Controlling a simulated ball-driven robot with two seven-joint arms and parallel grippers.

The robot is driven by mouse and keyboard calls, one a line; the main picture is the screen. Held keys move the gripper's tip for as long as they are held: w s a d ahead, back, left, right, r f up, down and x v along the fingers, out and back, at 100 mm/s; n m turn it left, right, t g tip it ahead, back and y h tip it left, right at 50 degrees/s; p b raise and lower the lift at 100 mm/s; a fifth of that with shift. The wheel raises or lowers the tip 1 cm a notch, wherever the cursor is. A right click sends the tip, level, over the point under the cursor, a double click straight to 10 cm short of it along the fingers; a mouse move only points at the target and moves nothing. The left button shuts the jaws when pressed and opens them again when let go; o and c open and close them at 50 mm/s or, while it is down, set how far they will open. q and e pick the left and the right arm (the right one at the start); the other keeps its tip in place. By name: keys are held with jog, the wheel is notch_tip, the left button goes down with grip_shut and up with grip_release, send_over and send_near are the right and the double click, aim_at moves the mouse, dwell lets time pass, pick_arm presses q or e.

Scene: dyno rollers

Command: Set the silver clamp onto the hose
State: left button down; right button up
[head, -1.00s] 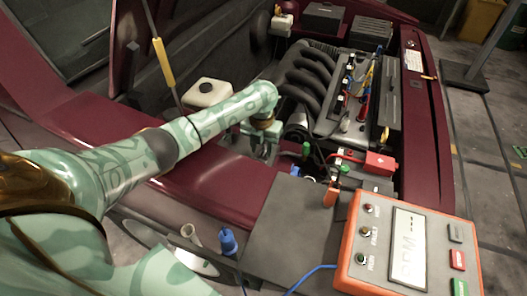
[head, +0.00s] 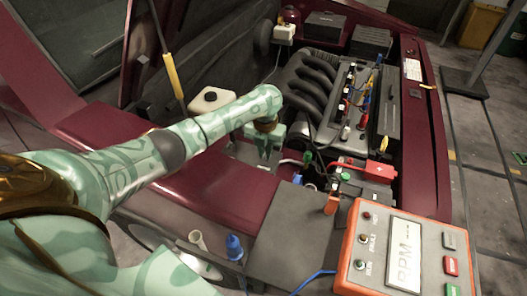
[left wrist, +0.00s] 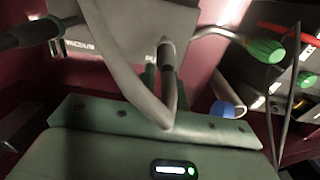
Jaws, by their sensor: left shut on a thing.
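My left gripper (head: 264,146) points down into the engine bay, behind the red front panel. In the left wrist view its green fingers (left wrist: 165,85) are shut on a bent, silver-grey V-shaped piece, which I take to be the silver clamp (left wrist: 143,98). One of its ends has a dark tip. A pale hose (head: 288,162) with a green end lies just right of the gripper; what looks like the same hose (left wrist: 213,33) shows at the upper right of the wrist view. I cannot tell whether clamp and hose touch. My right gripper is not in view.
An orange tester (head: 405,245) with an RPM screen stands at the lower right, beside a grey board (head: 290,225). A red-topped battery (head: 372,170) and the engine (head: 335,95) lie right of the gripper. A white reservoir (head: 212,100) sits behind my forearm.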

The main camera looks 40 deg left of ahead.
pick_arm(q)
jog(key=shift+r, duration=0.1)
jog(key=c, duration=1.4)
grip_release()
jog(key=shift+c, duration=0.2)
notch_tip(320, 180, up, 16)
jog(key=p, duration=0.7)
jog(key=shift+r, duration=0.1)
